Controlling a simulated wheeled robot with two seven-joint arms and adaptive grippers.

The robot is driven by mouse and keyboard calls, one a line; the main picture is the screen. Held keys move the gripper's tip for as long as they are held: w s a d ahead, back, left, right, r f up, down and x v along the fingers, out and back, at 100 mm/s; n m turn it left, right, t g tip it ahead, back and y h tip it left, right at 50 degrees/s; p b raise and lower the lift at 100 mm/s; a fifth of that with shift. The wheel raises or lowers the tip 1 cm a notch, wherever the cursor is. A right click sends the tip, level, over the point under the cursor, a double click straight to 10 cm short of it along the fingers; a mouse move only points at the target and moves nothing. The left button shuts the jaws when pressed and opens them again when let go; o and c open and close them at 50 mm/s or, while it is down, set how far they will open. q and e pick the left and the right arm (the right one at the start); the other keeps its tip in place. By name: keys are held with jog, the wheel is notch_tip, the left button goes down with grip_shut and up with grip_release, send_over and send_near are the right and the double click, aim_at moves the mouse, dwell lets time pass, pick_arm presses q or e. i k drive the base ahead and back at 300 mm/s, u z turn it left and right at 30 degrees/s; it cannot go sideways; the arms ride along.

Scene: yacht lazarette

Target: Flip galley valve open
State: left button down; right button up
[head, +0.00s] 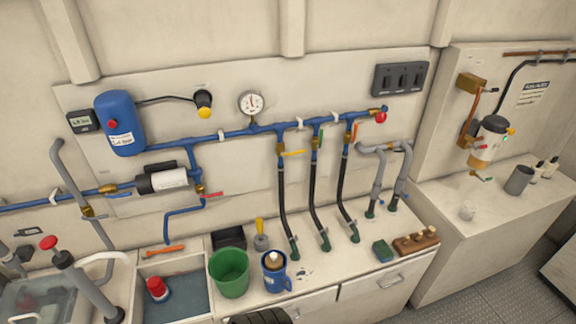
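A blue pipe (240,131) runs along the wall panel. Three black hoses drop from it, each with a lever valve at its top. The left lever, yellow (292,153), sticks out sideways across its hose line. The middle lever, green (320,141), and the right lever, orange (355,131), lie roughly along their lines. A red lever (212,194) points sideways on a lower blue pipe at left. No label that I can read tells which valve is the galley one. Neither gripper shows in the head view.
A green bucket (229,272), a blue mug (274,271), a yellow-handled tool (260,233), a green sponge (383,250) and a wooden block (416,241) stand on the counter below the hoses. A sink (178,292) is at left. Space before the levers is clear.

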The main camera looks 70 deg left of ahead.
aim_at(283, 154)
jog(key=k, duration=0.6)
jog(key=u, duration=1.2)
